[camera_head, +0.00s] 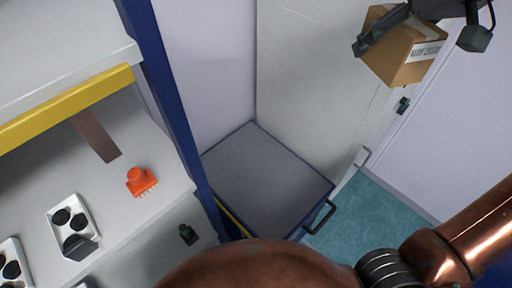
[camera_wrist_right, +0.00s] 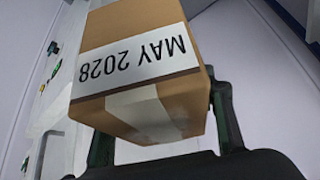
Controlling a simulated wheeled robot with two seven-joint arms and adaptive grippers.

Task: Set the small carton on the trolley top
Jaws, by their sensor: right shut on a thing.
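The small carton (camera_head: 405,50) is a brown box with a white label, at the top right of the head view. My right gripper (camera_head: 418,42) is shut on it, one finger on each side, and holds it tilted in the air. In the right wrist view the carton (camera_wrist_right: 150,85) fills the middle, its label reading "MAY 2028" upside down. The trolley top (camera_head: 265,180) is a bare grey surface with a blue edge, below and to the left of the carton in the head view. My left gripper is not in view.
A trolley handle (camera_head: 320,216) sticks out at the lower right of the trolley. A blue post (camera_head: 170,85) and white shelves (camera_head: 150,180) stand left, holding an orange part (camera_head: 140,181) and white trays (camera_head: 57,215). Pale walls stand behind; teal floor (camera_head: 365,220) is clear.

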